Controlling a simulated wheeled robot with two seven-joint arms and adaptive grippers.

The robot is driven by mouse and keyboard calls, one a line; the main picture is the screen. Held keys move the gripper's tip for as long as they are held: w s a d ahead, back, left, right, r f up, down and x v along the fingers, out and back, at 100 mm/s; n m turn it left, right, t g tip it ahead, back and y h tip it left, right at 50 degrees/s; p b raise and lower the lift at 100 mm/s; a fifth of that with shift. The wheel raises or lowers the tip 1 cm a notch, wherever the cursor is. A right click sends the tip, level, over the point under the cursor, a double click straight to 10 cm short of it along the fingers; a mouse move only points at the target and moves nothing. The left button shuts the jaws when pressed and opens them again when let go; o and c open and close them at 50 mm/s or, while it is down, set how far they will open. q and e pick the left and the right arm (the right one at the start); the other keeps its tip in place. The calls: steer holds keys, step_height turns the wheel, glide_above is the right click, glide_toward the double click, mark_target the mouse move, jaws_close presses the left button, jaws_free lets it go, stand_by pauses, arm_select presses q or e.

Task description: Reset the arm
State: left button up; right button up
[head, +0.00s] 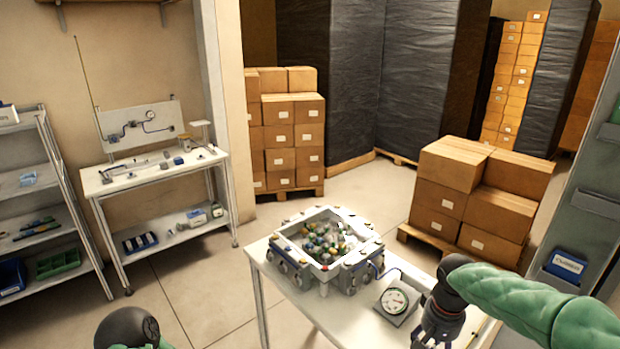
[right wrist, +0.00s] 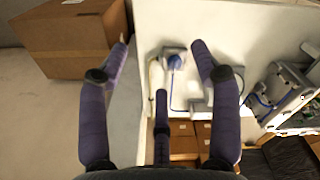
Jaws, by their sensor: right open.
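My right arm (head: 520,300), in a green sleeve, reaches in from the right in the head view. My right gripper (head: 432,335) hangs over the right end of the white table (head: 290,312), just right of a dial gauge (head: 395,300). In the right wrist view, the fingers of the right gripper (right wrist: 160,48) are spread apart with nothing held between them. A small device with a blue part (right wrist: 173,60) shows beyond the fingertips. Of my left arm (head: 127,328), only a dark rounded joint and some green sleeve show at the bottom left; its gripper is out of frame.
A grey-white bin (head: 283,243) of mixed small parts sits on the table. Stacked cartons (head: 480,195) stand on a pallet behind it. A workbench (head: 160,172) and shelves (head: 40,225) are at left, a grey rack (head: 590,215) at right. Open floor (head: 200,290) lies left of the table.

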steer(key=s+a+f+y+b, duration=0.1)
steer(key=a+f, duration=0.2)
steer(key=f, duration=0.5)
steer(key=a+f+n+y+b, duration=0.1)
steer(key=a+f+b, duration=0.15)
steer(key=f, duration=0.45)
steer(key=s+a+f+y+b, duration=0.1)
steer(key=a+f, duration=0.3)
steer(key=f, duration=0.4)
steer(key=s+a+f+b, duration=0.2)
steer(key=s+a+f, duration=0.2)
steer(key=s+f, duration=0.3)
steer(key=s+a+f+y+b, duration=0.1)
steer(key=s+a+f+b, duration=0.2)
steer(key=s+f, duration=0.4)
steer(key=d+x, duration=0.1)
steer(key=x, duration=0.6)
steer(key=shift+s+f, duration=0.3)
steer(key=shift+f, duration=0.25)
steer(key=shift+d, duration=0.15)
